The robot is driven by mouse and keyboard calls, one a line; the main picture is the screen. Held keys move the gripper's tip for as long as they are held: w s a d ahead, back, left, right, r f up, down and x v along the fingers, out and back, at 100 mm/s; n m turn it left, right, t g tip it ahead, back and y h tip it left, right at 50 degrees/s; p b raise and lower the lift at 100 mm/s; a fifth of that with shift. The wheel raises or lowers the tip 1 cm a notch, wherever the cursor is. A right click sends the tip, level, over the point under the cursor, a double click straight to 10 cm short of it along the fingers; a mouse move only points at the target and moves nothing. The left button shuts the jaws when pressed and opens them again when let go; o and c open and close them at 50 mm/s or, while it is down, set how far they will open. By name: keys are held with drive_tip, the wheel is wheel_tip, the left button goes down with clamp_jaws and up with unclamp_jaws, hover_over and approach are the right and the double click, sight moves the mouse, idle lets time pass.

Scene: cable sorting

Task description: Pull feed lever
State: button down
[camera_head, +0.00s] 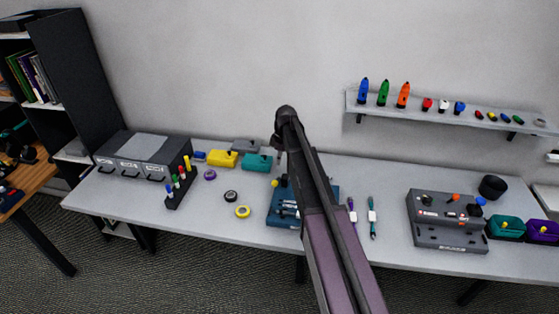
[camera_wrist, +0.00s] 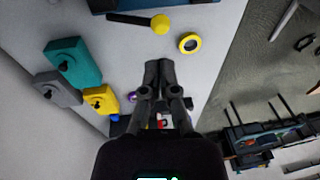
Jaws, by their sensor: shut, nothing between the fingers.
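The feed lever appears to be the black rod with a yellow ball knob (camera_wrist: 160,24) at the top of the wrist view. It reaches out from a blue device (camera_wrist: 140,5), cut off by the top edge. In the head view the yellow knob (camera_head: 275,183) shows just left of my arm, and the blue device (camera_head: 284,215) is partly hidden behind the arm. My gripper (camera_wrist: 158,66) is shut and empty. In the wrist view its tips lie below the knob in the picture, apart from it.
A yellow ring (camera_wrist: 189,43) lies near the knob. Teal (camera_wrist: 73,63), yellow (camera_wrist: 100,99) and grey boxes (camera_wrist: 58,88) stand together. A grey control box (camera_head: 447,220) with knobs is at the right of the table. A wall shelf (camera_head: 440,108) hangs above.

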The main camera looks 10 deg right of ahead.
sight(275, 181)
drive_tip(key=shift+s+a+f+b, duration=0.1)
drive_tip(key=shift+a+f+b, duration=0.1)
drive_tip(key=shift+f+b, duration=1.05)
drive_tip(key=shift+s+a+f+b, duration=0.1)
drive_tip(key=shift+a+f+b, duration=0.05)
drive_tip(key=shift+f+b, duration=1.15)
drive_tip(key=shift+s+a+f+b, duration=0.1)
drive_tip(key=shift+a+f+b, duration=0.1)
drive_tip(key=shift+f+b, duration=1.05)
drive_tip(key=shift+f, duration=0.15)
